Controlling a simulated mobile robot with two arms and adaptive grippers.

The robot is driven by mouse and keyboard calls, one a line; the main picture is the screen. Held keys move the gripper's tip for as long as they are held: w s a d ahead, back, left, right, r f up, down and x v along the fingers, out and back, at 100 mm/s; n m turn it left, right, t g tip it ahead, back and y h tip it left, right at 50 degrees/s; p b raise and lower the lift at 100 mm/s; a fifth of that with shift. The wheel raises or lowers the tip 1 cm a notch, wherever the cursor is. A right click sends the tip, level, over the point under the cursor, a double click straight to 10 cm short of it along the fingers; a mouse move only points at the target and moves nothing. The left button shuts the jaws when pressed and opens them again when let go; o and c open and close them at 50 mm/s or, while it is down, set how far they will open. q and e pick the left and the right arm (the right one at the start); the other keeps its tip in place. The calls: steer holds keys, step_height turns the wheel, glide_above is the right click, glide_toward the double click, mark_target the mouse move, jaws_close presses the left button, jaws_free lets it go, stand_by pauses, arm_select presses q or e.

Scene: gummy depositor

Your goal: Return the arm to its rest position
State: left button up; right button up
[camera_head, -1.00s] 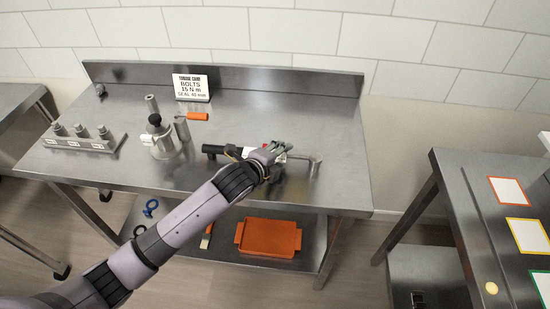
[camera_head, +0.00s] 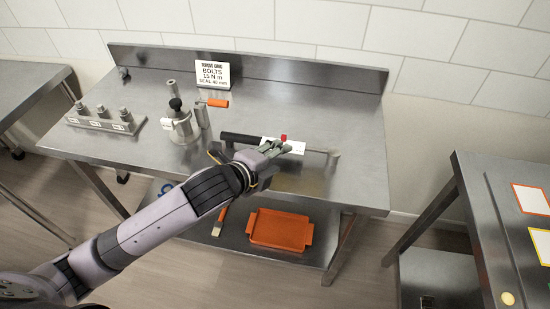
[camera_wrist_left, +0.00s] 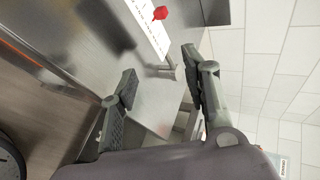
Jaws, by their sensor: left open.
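My left arm reaches in from the lower left of the head view. Its gripper (camera_head: 272,149) is open and empty, in front of a torque wrench. The wrench lies on the steel table (camera_head: 345,185), with a black handle (camera_head: 240,138), a white label (camera_head: 294,147) and a red knob (camera_head: 283,137). The gripper overlaps part of the wrench in the head view. In the left wrist view the two fingers (camera_wrist_left: 158,72) stand wide apart with nothing between them, and the red knob (camera_wrist_left: 161,13) shows beyond them. My right gripper is not in view.
A bolt rack (camera_head: 103,122), a grey fixture with a black knob (camera_head: 181,122) and an orange-handled item (camera_head: 217,103) stand farther back. A sign (camera_head: 212,75) leans at the back. An orange tray (camera_head: 280,232) is on the lower shelf. Another table (camera_head: 490,215) is at the right.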

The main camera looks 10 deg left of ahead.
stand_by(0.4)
arm_select(q)
steer(key=s+a+f+n+g+y, duration=0.25)
steer(key=s+a+f+n, duration=0.2)
steer(key=s+n, duration=0.3)
steer(key=s+a+f+n+g+y, duration=0.1)
steer(key=s+a+f+n+g, duration=0.2)
steer(key=s+f+n, duration=0.45)
steer(key=s+a+f+n+g+y, duration=0.1)
steer(key=s+a+f+n+g, duration=0.15)
steer(key=s+n, duration=0.55)
steer(key=s+f+m+g, duration=0.1)
steer(key=s+f, duration=0.1)
steer(key=f, duration=1.2)
steer(key=s+f+m, duration=0.2)
steer(key=f, duration=1.1)
steer(key=s+a+f, duration=0.2)
steer(key=s+f, duration=0.5)
steer(key=s, duration=0.1)
steer(key=s+a+f+g, duration=0.1)
steer(key=s+f, duration=0.7)
steer(key=shift+a, duration=0.35)
